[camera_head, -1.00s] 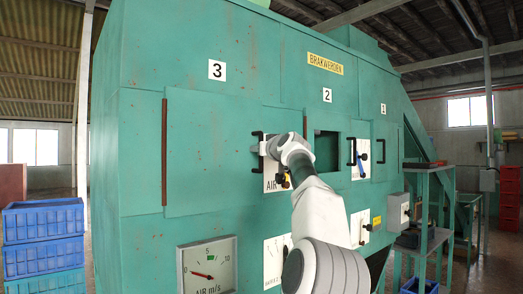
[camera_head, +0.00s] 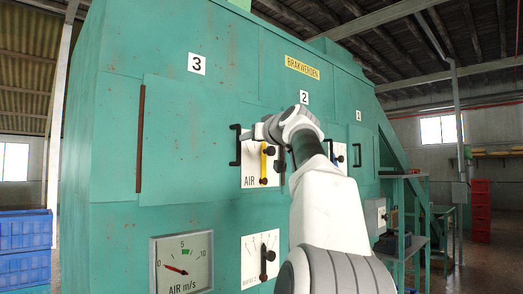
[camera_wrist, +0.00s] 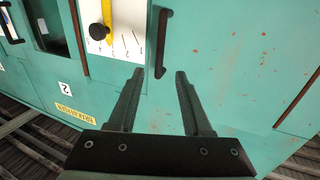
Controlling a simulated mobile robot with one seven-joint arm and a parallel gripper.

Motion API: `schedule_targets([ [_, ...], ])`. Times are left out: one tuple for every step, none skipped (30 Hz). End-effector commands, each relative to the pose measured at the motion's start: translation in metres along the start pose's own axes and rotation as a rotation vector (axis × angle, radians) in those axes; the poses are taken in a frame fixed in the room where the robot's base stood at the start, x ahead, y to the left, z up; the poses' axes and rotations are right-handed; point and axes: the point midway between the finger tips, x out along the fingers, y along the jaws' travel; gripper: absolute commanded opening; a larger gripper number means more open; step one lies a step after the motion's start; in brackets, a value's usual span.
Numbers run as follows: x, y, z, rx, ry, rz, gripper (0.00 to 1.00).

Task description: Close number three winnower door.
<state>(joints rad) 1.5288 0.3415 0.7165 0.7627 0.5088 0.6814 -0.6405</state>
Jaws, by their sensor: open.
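The number three door (camera_head: 190,145) is a wide green panel under the "3" label (camera_head: 196,64), with a brown hinge strip (camera_head: 140,138) at its left. It looks shut or nearly so; I cannot tell whether a small gap remains. Its black handle (camera_head: 235,145) is upright at its right edge and also shows in the wrist view (camera_wrist: 163,40). My gripper (camera_wrist: 158,74) is open and empty. In the wrist view its fingertips lie either side of the handle's near end, and no contact is visible. In the head view my gripper (camera_head: 258,131) is just right of the handle.
An AIR lever plate with a yellow lever (camera_head: 263,163) is right of the door; the plate shows in the wrist view (camera_wrist: 120,42). A dark opening (camera_wrist: 45,25) is by the "2" label. An air gauge (camera_head: 182,264) is below. Blue crates (camera_head: 25,250) stand at left.

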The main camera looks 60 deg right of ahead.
Motion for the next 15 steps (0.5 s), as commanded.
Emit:
schedule_targets([
  [-0.011,0.001,0.004,-0.002,0.003,0.005,0.5],
  [-0.016,0.001,0.004,-0.003,0.002,0.005,0.5],
  [-0.022,0.001,0.004,-0.002,0.003,0.005,0.5],
  [-0.026,0.001,0.004,-0.002,0.002,0.005,0.5],
  [-0.03,0.001,0.003,-0.002,0.002,0.004,0.5],
  [-0.035,0.002,0.003,-0.001,0.003,0.005,0.5],
  [-0.038,0.002,0.002,-0.001,0.003,0.004,0.5],
  [-0.041,0.002,0.002,0.0,0.002,0.004,0.5],
  [-0.044,0.001,0.002,-0.001,0.002,0.003,0.5],
  [-0.045,0.001,0.001,-0.001,0.002,0.003,0.5],
  [-0.047,0.001,0.001,-0.001,0.002,0.003,0.5],
  [-0.048,0.001,0.0,0.0,0.002,0.003,0.5],
  [-0.049,0.001,0.0,0.0,0.002,0.002,0.5],
  [-0.049,0.001,-0.001,0.0,0.002,0.002,0.5],
  [-0.05,0.001,-0.001,0.0,0.002,0.002,0.5],
])
